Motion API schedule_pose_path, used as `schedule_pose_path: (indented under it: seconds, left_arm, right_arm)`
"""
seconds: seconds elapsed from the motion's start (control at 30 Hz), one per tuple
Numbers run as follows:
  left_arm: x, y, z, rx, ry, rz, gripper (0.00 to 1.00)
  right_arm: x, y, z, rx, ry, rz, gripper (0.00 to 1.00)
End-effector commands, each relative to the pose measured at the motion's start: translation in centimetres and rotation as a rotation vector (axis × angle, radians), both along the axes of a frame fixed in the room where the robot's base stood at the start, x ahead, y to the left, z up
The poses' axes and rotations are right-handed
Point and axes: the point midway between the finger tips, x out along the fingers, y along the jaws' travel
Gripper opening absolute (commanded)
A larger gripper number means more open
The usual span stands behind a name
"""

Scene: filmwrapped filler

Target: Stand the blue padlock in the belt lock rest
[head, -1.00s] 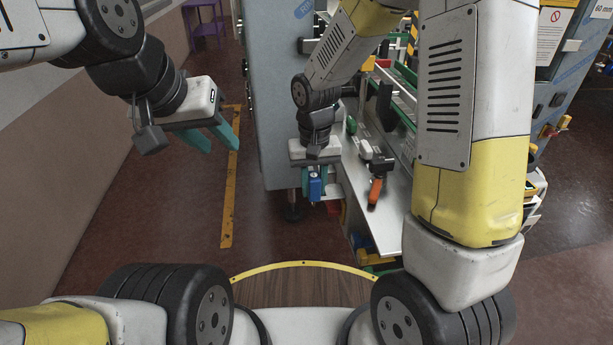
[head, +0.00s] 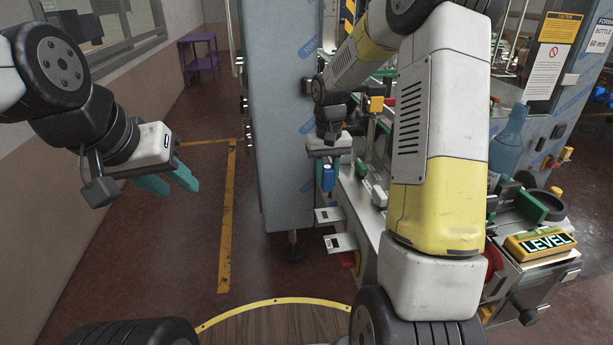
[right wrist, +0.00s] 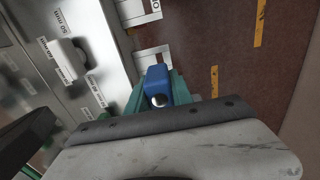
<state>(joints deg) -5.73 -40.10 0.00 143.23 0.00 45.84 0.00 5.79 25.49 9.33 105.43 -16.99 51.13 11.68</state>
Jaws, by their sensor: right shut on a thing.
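The blue padlock (head: 328,176) is between the teal fingers of my right gripper (head: 327,172), held in the air beside the grey machine cabinet. The right wrist view shows the padlock (right wrist: 157,84) gripped, with its round metal part toward the camera. Two small pale plates with cut-outs, an upper one (head: 328,215) and a lower one (head: 338,243), stick out from the machine's side below the padlock. They also show in the right wrist view (right wrist: 152,58). I cannot tell which is the belt lock rest; their labels are unreadable. My left gripper (head: 168,185) is open and empty at the left.
The blue-grey cabinet (head: 280,130) stands just left of my right gripper. A metal ledge (head: 362,205) with small items runs along the machine at right. A yellow floor line (head: 228,215) crosses open floor at left. A lit LEVEL sign (head: 541,243) stands at right.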

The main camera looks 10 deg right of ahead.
Motion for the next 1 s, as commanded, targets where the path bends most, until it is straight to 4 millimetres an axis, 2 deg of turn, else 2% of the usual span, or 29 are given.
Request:
schedule_pose_path:
  seconds: [0.47, 1.0]
  left_arm:
    - [0.0, 0.0, 0.0, 0.000, 0.000, 0.000, 0.36]
    - [0.0, 0.0, 0.0, 0.000, 0.000, 0.000, 0.36]
  right_arm:
    - [0.0, 0.1, -0.4, 0.000, -0.001, 0.001, 0.00]
    - [0.0, 0.1, -3.6, 0.000, 0.000, 0.002, 0.00]
